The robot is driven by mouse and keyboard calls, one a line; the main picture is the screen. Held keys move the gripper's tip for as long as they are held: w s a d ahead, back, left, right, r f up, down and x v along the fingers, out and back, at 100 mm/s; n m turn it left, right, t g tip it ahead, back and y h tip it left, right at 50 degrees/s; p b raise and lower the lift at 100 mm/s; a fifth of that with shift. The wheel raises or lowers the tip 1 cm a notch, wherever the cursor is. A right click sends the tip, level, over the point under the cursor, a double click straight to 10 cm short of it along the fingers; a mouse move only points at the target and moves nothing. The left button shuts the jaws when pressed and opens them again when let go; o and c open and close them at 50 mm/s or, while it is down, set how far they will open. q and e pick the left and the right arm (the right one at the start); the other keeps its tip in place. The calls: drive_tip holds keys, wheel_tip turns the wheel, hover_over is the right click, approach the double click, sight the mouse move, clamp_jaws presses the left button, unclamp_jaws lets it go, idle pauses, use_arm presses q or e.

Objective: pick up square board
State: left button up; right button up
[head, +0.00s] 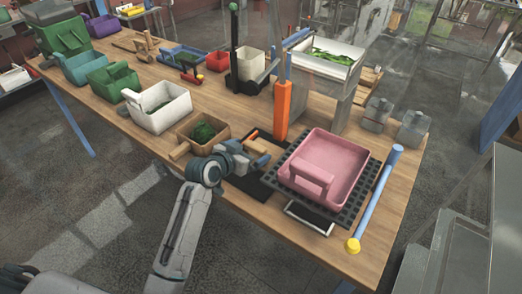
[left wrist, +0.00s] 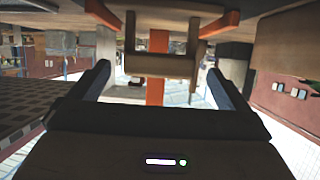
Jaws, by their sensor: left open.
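My left gripper (head: 250,158) is open, low over the table beside a pink bin. A small tan wooden piece (head: 257,146) is at its fingertips; a brown crosspiece (left wrist: 160,65) shows between the two fingers in the left wrist view. I cannot tell whether the fingers touch it. A black perforated square board (head: 364,184) lies on the table under the pink bin (head: 343,160), to the right of the gripper, and a perforated dark surface (left wrist: 35,115) shows at the left of the left wrist view. My right gripper is not in view.
An orange post (head: 283,110) stands just behind the gripper. A brown box of green material (head: 203,130) is to its left. A blue bar with a yellow end (head: 376,195) lies right of the board. Several bins line the table's left side.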

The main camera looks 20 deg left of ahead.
sight(259, 144)
use_arm(q)
drive_tip(key=shift+w+d, duration=0.15)
drive_tip(key=shift+w, duration=0.1)
drive_tip(key=p+x, duration=0.2)
drive_tip(key=x, duration=0.2)
drive_tip(key=shift+w+r, duration=0.1)
drive_tip(key=shift+w, duration=0.05)
drive_tip(key=shift+w+d+f+p, duration=0.2)
drive_tip(key=shift+w+f+p, duration=0.05)
drive_tip(key=shift+w+p, duration=0.15)
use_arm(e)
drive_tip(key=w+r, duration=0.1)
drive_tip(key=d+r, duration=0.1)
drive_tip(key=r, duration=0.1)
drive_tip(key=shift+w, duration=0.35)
use_arm(q)
drive_tip(key=shift+c, duration=0.9)
drive_tip(key=c, duration=0.9)
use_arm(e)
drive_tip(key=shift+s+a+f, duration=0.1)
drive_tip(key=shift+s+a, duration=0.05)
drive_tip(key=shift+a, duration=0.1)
use_arm(q)
drive_tip(key=shift+r, duration=0.1)
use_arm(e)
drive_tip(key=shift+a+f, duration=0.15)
